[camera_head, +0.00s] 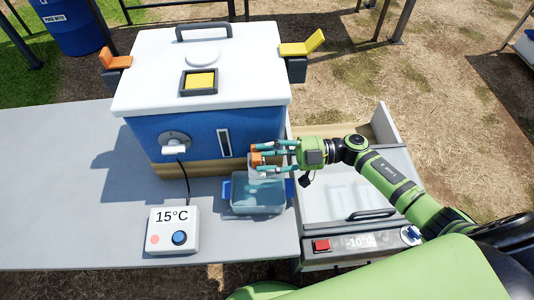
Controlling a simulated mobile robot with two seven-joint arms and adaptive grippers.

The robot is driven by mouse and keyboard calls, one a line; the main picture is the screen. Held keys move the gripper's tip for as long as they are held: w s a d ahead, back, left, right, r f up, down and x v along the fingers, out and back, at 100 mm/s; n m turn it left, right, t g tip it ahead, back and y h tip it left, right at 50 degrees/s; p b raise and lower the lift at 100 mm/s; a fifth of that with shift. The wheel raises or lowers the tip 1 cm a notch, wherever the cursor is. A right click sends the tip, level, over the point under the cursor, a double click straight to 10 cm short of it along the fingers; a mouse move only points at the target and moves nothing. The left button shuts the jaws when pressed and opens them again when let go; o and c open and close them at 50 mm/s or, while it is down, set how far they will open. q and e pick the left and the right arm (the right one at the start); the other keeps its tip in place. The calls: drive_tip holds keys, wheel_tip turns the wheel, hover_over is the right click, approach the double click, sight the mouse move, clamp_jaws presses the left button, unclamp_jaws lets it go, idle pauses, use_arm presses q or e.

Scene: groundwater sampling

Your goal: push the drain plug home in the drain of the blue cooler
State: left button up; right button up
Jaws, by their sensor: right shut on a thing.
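The blue cooler (203,129) with its white lid stands on the grey table. My right gripper (264,157) reaches in from the right and is shut on a small orange piece, which looks like the drain plug (256,158). The plug is at the lower right of the cooler's front face. The fingers and plug hide the drain, so I cannot tell how far in the plug sits, or whether it touches. A blue tray (258,209) stands just below and in front of the plug. My left gripper is not in view.
A white box reading 15°C (174,231) is wired to a fitting (175,143) on the cooler front. The table's left (60,190) is clear. A blue barrel (70,25) is behind.

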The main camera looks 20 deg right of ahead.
drive_tip(key=shift+f, duration=0.25)
drive_tip(key=o, duration=1.1)
drive_tip(key=shift+s, duration=0.25)
drive_tip(key=shift+d+f, duration=0.1)
drive_tip(key=shift+f, duration=0.15)
drive_tip(key=v, duration=0.8)
drive_tip(key=r+v, duration=0.1)
drive_tip(key=v, duration=0.2)
drive_tip(key=shift+d, duration=0.4)
drive_tip(key=shift+a, duration=0.1)
